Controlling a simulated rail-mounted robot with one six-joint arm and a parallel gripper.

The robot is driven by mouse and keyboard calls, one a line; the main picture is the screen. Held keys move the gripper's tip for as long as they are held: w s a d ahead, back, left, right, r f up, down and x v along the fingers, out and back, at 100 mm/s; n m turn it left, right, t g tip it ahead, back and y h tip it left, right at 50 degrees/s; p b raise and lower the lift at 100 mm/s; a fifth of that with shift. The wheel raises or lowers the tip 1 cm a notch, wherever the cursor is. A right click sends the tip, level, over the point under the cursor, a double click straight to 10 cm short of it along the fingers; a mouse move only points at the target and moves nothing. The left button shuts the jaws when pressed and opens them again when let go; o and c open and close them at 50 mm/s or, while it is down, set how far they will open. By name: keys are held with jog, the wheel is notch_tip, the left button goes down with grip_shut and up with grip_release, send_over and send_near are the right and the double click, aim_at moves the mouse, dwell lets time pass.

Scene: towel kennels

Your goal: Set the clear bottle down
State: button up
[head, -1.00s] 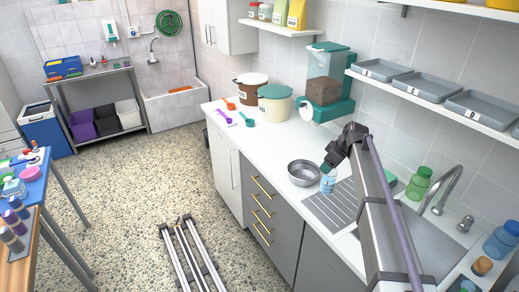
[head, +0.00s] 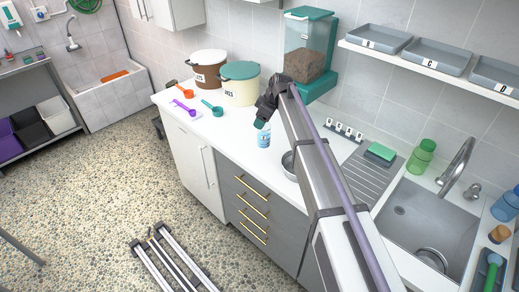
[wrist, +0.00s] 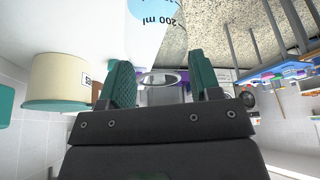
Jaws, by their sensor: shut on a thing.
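The clear bottle (head: 263,139) is small, see-through and bluish, and stands upright below my gripper (head: 262,124) in the head view. My gripper's teal fingers are shut on its top. The bottle is over the white counter (head: 235,140); I cannot tell whether its base touches it. In the wrist view the fingers (wrist: 162,80) stand either side of a pale ring, and a "200 ml" mark with a light blue patch (wrist: 150,8) shows at the top edge.
A metal bowl (head: 288,162) is right of the bottle, partly hidden by my arm. A teal scoop (head: 212,108) and a purple scoop (head: 184,107) lie to the left. A cream tub (head: 240,88) and the feed dispenser (head: 308,50) stand behind.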

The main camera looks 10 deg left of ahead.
aim_at(261, 135)
notch_tip(261, 135, down, 5)
jog(key=b, duration=0.3)
jog(key=shift+w+a, duration=0.15)
jog(key=shift+r, duration=0.1)
notch_tip(261, 135, down, 4)
jog(key=b, duration=0.3)
jog(key=shift+b, duration=0.35)
jog(key=shift+r, duration=0.35)
jog(key=shift+f, duration=0.2)
jog(key=o, duration=1.3)
jog(key=shift+o, duration=0.2)
jog(key=p+v, duration=1.1)
jog(key=v, duration=0.1)
jog(key=shift+r+p, duration=0.25)
jog(key=shift+p, duration=0.15)
jog(key=shift+f, duration=0.1)
